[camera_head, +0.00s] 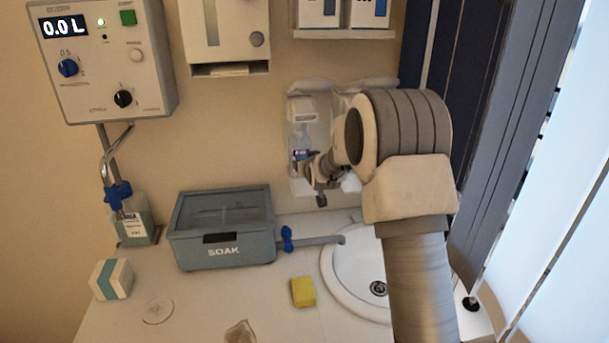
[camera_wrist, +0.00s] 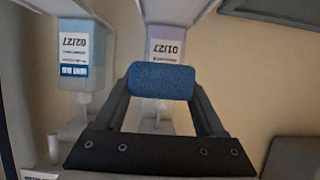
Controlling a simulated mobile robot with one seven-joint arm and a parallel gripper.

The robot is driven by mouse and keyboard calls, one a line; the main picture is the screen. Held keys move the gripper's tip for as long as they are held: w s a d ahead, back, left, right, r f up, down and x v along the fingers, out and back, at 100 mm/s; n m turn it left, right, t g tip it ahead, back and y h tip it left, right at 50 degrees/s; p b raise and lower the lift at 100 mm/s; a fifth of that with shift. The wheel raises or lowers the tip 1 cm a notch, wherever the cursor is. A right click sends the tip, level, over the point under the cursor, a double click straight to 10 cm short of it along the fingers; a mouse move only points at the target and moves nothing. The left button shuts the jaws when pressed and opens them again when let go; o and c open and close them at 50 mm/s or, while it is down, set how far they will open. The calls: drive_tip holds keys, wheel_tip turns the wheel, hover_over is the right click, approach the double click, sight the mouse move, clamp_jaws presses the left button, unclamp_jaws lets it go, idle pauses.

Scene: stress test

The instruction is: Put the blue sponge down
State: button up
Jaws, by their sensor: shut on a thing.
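The blue sponge (camera_wrist: 163,80) is held between the two fingertips of my gripper (camera_wrist: 162,92) in the wrist view. The sponge is small, dark blue and rounded at its ends. In the head view my gripper (camera_head: 312,177) is up at the wall, in front of the wall dispensers and above the back of the counter. The sponge cannot be told apart clearly in the head view, where my wrist and the dispensers crowd it.
Wall dispensers (camera_head: 304,112) with labelled bottles (camera_wrist: 85,50) are close to my gripper. Below are a grey SOAK box (camera_head: 222,250), a round sink (camera_head: 345,270), a yellow sponge (camera_head: 303,291) and a white-and-teal block (camera_head: 111,279). The counter (camera_head: 200,300) has clear patches in front.

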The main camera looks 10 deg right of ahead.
sight(305, 189)
drive_tip(key=shift+w+a+f, duration=0.35)
wheel_tip(305, 189, down, 4)
drive_tip(key=shift+r+p, duration=0.1)
drive_tip(key=shift+p, duration=0.4)
drive_tip(key=shift+f+b, duration=0.4)
drive_tip(key=shift+b, duration=0.1)
drive_tip(key=shift+f+b, duration=0.3)
drive_tip(key=shift+b, duration=0.2)
drive_tip(key=o, duration=1.3)
